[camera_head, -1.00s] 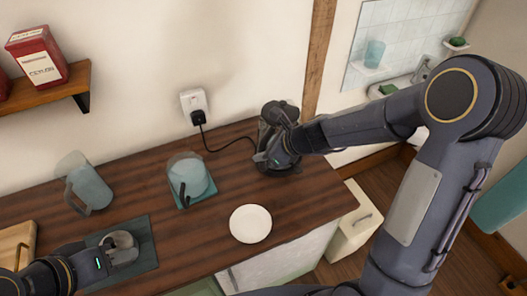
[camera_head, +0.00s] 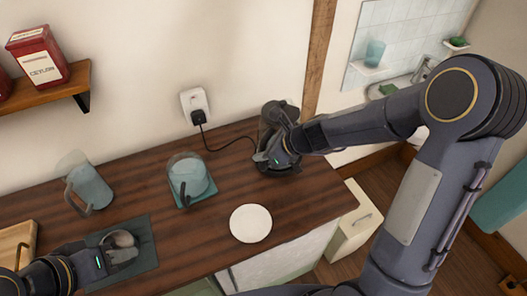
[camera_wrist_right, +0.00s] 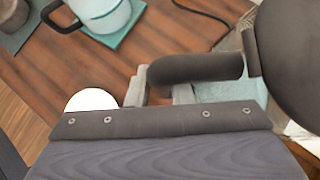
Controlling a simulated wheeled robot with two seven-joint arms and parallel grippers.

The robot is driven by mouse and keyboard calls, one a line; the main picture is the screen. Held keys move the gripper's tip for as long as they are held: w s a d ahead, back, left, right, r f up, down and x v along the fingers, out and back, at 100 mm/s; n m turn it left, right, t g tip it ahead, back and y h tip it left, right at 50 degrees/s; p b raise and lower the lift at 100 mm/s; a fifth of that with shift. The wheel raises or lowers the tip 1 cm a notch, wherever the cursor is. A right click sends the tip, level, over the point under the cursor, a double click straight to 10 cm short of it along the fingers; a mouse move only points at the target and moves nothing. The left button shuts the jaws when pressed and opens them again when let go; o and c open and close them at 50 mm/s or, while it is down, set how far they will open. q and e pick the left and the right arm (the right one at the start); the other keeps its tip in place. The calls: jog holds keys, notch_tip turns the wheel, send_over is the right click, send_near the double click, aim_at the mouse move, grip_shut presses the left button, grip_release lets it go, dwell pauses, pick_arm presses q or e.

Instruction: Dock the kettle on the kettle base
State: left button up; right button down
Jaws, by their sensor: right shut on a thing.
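I cannot tell whether the kettle is fully seated. My left gripper (camera_head: 118,256) is low at the left, beside a grey cup (camera_head: 122,238).
A black cord runs from the wall socket (camera_head: 195,102) towards the base. A pale blue pot (camera_head: 188,178) on a teal mat, a glass jug (camera_head: 90,187) and a white plate (camera_head: 250,223) stand left of the kettle. The grey cup is on a dark green mat (camera_head: 142,262).

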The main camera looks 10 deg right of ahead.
jog(key=shift+w+f+b, duration=0.1)
jog(key=shift+f+b, duration=0.4)
jog(key=shift+b, duration=0.05)
dwell(0.5)
jog(key=c, duration=1.6)
grip_release()
jog(key=shift+o, duration=0.2)
jog(key=shift+f, duration=0.1)
jog(key=p+v, duration=0.5)
jog(key=v, duration=0.6)
